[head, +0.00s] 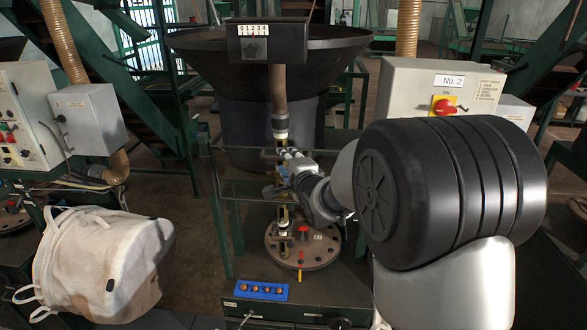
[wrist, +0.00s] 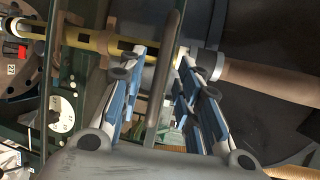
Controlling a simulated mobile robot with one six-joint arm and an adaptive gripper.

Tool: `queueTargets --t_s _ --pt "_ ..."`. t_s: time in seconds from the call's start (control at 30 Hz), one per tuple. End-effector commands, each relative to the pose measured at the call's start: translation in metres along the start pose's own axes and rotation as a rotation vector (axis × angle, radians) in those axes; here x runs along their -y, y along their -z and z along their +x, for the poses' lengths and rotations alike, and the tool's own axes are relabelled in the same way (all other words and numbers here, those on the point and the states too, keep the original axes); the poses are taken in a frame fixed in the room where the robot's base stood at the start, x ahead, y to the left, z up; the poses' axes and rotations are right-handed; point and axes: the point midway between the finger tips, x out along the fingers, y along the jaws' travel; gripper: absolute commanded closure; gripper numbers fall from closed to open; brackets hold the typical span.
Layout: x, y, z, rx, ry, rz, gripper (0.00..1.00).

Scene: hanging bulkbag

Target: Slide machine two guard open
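Machine two's control box (head: 425,88), labelled No. 2, is at the right in the head view. The guard (head: 238,187) looks like a clear pane in a thin dark frame, in front of the vertical pipe and above the round plate (head: 320,250). My gripper (head: 276,172) is at the guard's right part, beside the pipe. In the wrist view my gripper (wrist: 160,52) is open, its two blue-and-grey fingers apart. A dark bar (wrist: 175,40) runs between the fingers with gaps visible on both sides. Whether it is the guard's handle, I cannot tell.
A wide dark hopper (head: 265,50) stands behind. A white bulk bag (head: 100,262) hangs at the lower left. A blue button panel (head: 262,291) is on the bench front. My own arm covers much of the right side. Another control box (head: 88,117) is at left.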

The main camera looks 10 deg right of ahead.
Motion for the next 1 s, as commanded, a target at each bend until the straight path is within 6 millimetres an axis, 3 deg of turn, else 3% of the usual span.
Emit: queueTargets --t_s 0.3,0.5,0.7,1.0 --pt "0.002 0.000 -0.067 -0.001 0.003 0.001 0.69" --pt "0.001 0.000 -0.098 -0.001 0.002 0.000 0.69" --pt "0.000 0.000 -0.109 0.000 0.000 0.000 0.69" --pt "-0.001 0.000 -0.110 -0.002 -0.002 -0.005 0.69"
